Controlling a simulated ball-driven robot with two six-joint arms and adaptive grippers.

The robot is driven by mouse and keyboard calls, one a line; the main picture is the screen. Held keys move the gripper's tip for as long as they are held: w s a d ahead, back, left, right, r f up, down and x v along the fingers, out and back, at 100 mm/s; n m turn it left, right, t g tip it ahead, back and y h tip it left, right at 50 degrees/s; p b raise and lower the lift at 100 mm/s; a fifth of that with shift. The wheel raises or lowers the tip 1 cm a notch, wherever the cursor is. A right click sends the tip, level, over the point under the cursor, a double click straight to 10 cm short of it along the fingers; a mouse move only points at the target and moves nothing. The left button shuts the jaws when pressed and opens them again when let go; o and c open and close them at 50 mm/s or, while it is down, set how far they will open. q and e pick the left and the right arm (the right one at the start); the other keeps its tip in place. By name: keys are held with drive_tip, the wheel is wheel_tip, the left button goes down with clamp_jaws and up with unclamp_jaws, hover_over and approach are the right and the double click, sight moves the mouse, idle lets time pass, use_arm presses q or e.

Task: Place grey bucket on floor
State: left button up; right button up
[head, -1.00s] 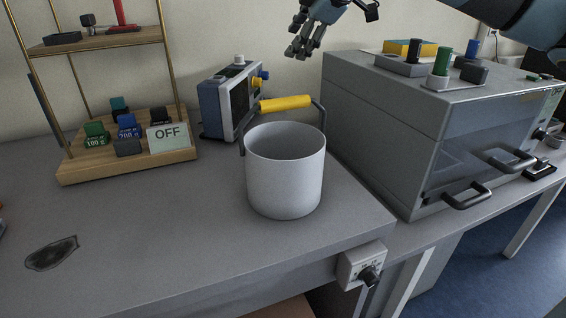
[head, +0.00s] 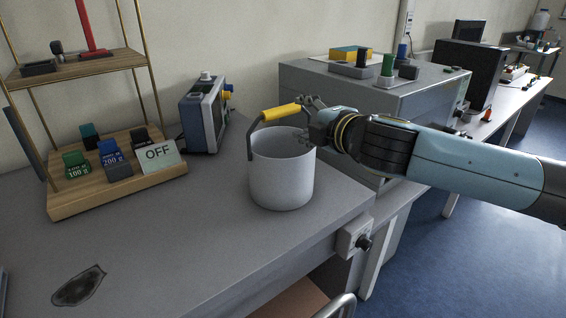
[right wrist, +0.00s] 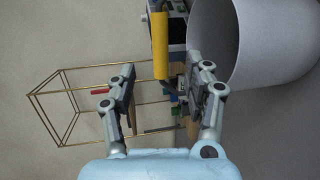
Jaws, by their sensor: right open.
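The grey bucket (head: 282,172) stands upright on the grey table (head: 215,225), with its yellow handle grip (head: 281,112) raised above the rim. My right gripper (head: 308,115) is at the right end of the handle, beside the rim, and hides part of both. In the right wrist view its two fingers (right wrist: 160,95) are spread apart. The yellow handle grip (right wrist: 160,45) shows ahead between the fingers there, and the bucket (right wrist: 265,45) fills the upper right. Nothing is held. My left gripper is in neither current view.
A wooden rack (head: 118,185) with weights and an OFF sign stands at left. A small instrument (head: 204,115) sits behind the bucket. A large grey box (head: 345,92) stands at right. Blue floor (head: 440,260) is open beyond the table's right edge.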

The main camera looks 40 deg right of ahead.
sight(283, 113)
drive_tip(key=x, duration=0.4)
drive_tip(key=shift+w+a+r, duration=0.1)
drive_tip(key=shift+w, duration=0.15)
drive_tip(key=shift+w+p, duration=0.3)
drive_tip(key=shift+w, duration=0.25)
drive_tip(key=x, duration=0.3)
drive_tip(key=p+x, duration=0.1)
drive_tip(key=x, duration=0.1)
drive_tip(key=shift+a+f, duration=0.1)
drive_tip(key=shift+f, duration=0.15)
drive_tip(key=shift+s, duration=0.15)
clamp_jaws()
